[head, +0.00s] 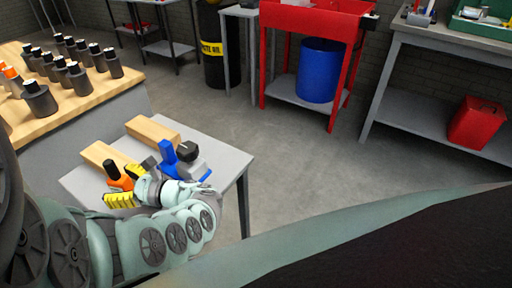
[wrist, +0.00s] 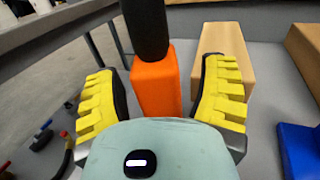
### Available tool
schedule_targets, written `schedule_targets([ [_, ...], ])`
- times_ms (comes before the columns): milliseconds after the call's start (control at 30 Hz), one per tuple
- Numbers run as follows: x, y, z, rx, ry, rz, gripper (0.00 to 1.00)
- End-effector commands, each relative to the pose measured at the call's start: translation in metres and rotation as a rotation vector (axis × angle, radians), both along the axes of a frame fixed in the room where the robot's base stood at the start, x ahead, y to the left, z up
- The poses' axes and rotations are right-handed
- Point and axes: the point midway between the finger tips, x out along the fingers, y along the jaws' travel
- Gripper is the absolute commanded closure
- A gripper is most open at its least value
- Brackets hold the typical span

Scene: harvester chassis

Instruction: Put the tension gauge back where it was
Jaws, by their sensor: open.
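An orange block-shaped tool with a black cylindrical upper part (wrist: 155,78) stands between the fingers of my gripper (wrist: 160,100) in the wrist view. My gripper is open, with visible gaps between its yellow pads and the orange body. In the head view the orange tool (head: 114,178) is at the small grey table, beside my gripper (head: 129,186). A blue upright tool (head: 168,158) and a grey piece with a black knob (head: 188,153) are just right of it, partly hidden by my gripper. I cannot tell which of these is the tension gauge.
Two wooden blocks (head: 152,131) (head: 104,156) lie on the grey table (head: 218,155). A wooden-topped bench (head: 115,91) with several black cylinders stands at the left. A red stand (head: 265,60) and a grey workbench (head: 376,91) stand behind.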

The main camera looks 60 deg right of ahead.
Motion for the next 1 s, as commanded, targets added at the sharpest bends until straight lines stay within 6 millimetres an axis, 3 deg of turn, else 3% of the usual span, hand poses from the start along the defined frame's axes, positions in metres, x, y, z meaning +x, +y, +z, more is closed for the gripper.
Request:
schedule_targets([
  [200, 0.0002, 0.0008, -0.0008, 0.001, 0.001, 0.002, 0.26],
  [900, -0.0002, 0.0006, -0.0006, 0.001, 0.0, 0.001, 0.98],
  [1000, -0.0002, 0.0006, -0.0007, 0.001, 0.0, 0.001, 1.0],
])
